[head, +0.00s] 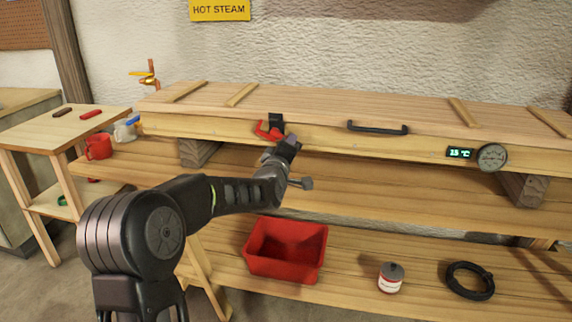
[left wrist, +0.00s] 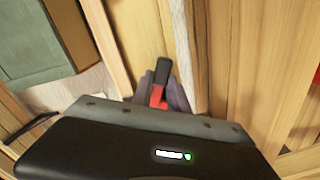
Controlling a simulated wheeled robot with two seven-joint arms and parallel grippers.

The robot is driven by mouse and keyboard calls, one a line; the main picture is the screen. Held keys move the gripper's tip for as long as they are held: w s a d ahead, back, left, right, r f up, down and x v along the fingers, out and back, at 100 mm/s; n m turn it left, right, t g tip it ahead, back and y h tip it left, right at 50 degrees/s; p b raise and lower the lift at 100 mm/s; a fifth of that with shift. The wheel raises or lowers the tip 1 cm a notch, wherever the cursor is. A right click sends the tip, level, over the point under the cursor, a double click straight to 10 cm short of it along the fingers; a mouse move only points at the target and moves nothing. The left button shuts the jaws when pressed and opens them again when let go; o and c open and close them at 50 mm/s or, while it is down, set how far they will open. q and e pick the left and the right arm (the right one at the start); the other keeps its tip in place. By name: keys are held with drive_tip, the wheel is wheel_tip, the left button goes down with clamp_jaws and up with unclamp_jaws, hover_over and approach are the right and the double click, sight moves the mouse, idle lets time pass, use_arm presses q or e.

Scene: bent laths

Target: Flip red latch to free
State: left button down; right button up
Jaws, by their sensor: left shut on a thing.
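The red latch (head: 264,133) with its black mount (head: 276,121) is on the front face of the long wooden steam box (head: 330,140), left of the black handle. My left gripper (head: 284,150) is at the latch, just below and right of it. In the left wrist view the latch (left wrist: 157,95) lies between the fingers of my left gripper (left wrist: 160,98), with its black part (left wrist: 162,70) beyond them. The gripper is shut on the latch. The fingers hide part of it. My right gripper is not in view.
A black handle (head: 377,128), a digital display (head: 460,153) and a round gauge (head: 492,157) are on the box front. A red bin (head: 285,250), a can (head: 391,278) and a black coil (head: 469,281) rest on the lower shelf. A side table (head: 65,128) stands left.

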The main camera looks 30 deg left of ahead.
use_arm(q)
drive_tip(key=shift+d+r+n+b, duration=0.1)
drive_tip(key=shift+r+n+b, duration=0.25)
drive_tip(key=shift+n+b, duration=0.5)
drive_tip(key=shift+d+r+n+b, duration=0.1)
drive_tip(key=shift+r+n+b, duration=0.25)
drive_tip(key=shift+n+b, duration=0.45)
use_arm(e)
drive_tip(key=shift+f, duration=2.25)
use_arm(q)
drive_tip(key=c, duration=1.3)
unclamp_jaws()
drive_tip(key=shift+w, duration=0.1)
drive_tip(key=v, duration=0.7)
drive_tip(key=shift+s+d, duration=0.1)
drive_tip(key=shift+s, duration=0.3)
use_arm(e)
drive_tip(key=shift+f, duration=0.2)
